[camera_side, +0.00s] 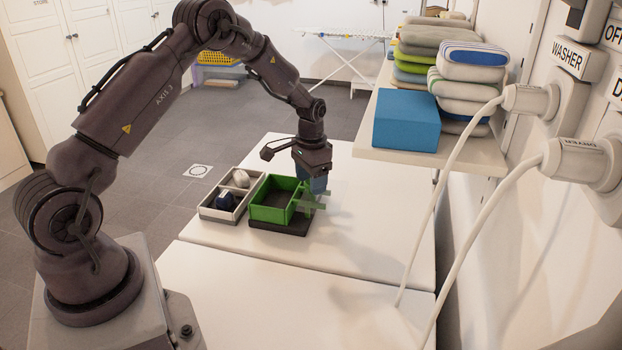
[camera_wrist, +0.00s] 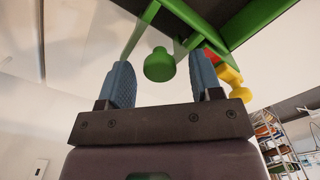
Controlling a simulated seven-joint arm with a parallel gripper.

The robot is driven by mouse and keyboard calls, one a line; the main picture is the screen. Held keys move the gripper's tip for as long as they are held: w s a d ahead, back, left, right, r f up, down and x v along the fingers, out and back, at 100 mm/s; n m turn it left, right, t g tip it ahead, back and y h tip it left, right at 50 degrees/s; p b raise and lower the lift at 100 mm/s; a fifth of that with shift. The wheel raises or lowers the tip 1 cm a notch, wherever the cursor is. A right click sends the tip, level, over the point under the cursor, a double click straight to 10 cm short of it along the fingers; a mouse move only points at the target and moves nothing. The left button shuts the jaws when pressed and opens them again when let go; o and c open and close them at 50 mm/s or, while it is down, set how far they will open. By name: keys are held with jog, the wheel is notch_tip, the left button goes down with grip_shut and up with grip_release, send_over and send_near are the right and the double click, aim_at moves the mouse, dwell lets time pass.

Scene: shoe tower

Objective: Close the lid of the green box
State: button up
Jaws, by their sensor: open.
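The green box (camera_side: 270,214) stands on the white table with its top open and its dark inside showing. A paler green piece (camera_side: 310,200), which looks like its raised lid, is at its right side, partly hidden by my gripper. My gripper (camera_side: 314,184) points down beside the box's right edge, with blue fingers. In the wrist view, the fingers are apart and a round green knob (camera_wrist: 159,66) shows between their tips. I cannot tell whether either finger touches it. Green bars (camera_wrist: 183,14) run behind the knob.
A grey-white divided tray (camera_side: 221,216) with small items stands left of the box. Red and yellow parts (camera_wrist: 229,77) show beside the green bar in the wrist view. A shelf with a blue box (camera_side: 405,119) and folded stacks is at right. Two white cables hang in front; the front table is clear.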

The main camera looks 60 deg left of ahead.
grip_shut()
jog(key=s+a, duration=0.8)
jog(key=shift+s, duration=0.1)
grip_release()
notch_tip(320, 180, up, 13)
dwell(0.5)
dwell(0.4)
